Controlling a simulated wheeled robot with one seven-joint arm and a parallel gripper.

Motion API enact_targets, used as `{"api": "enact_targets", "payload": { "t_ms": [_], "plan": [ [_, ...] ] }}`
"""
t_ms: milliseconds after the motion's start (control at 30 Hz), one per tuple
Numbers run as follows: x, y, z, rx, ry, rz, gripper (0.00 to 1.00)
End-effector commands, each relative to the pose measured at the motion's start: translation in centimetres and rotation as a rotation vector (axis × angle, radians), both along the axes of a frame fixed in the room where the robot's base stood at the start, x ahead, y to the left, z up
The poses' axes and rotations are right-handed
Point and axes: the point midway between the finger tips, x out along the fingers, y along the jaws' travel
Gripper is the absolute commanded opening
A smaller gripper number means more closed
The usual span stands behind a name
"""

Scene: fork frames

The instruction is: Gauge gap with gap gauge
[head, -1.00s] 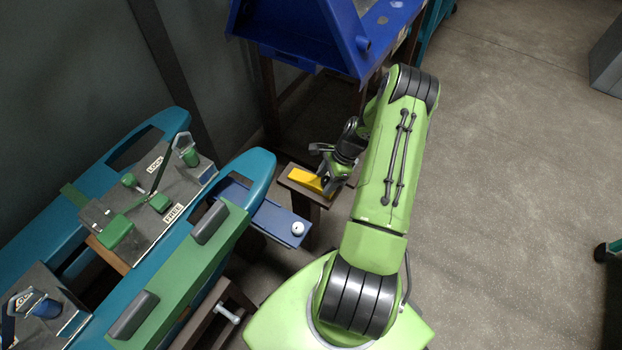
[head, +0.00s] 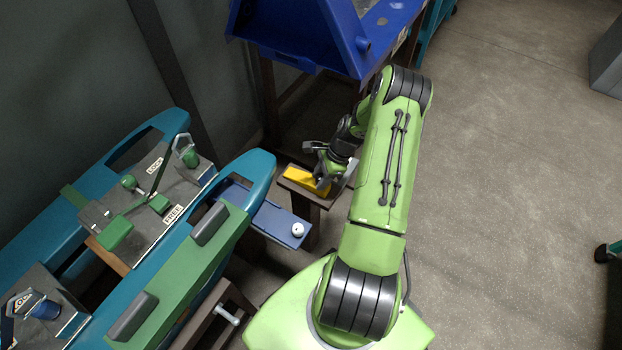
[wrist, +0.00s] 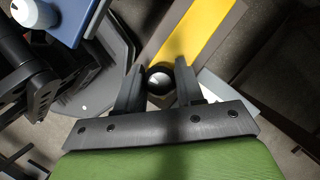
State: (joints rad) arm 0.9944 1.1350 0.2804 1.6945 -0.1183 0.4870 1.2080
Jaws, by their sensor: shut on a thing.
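My gripper (head: 324,176) is low over the right part of a small stand (head: 292,182), beside a yellow strip (head: 302,179). In the wrist view its two fingers (wrist: 159,92) close on a dark round piece with a pale spot on top (wrist: 159,80). This piece may be the handle of the gap gauge; its lower part is hidden and I cannot tell what it joins. The yellow strip also shows in the wrist view (wrist: 205,40), just beyond the fingers. I cannot tell whether the held piece touches it.
A blue plate with a white knob (head: 297,229) sticks out left of the stand. Teal and green rails (head: 250,178) with a LOCK/FREE lever panel (head: 150,205) fill the left. A blue cabinet (head: 310,35) stands behind.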

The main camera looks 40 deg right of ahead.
Motion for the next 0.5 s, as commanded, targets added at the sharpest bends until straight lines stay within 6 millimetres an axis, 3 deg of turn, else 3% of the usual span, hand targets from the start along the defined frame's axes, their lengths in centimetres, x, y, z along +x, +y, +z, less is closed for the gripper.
{"api": "enact_targets", "payload": {
  "t_ms": [500],
  "plan": [
    [2.0,0.6,0.0,-0.002,-0.003,0.001,0.07]
  ]
}}
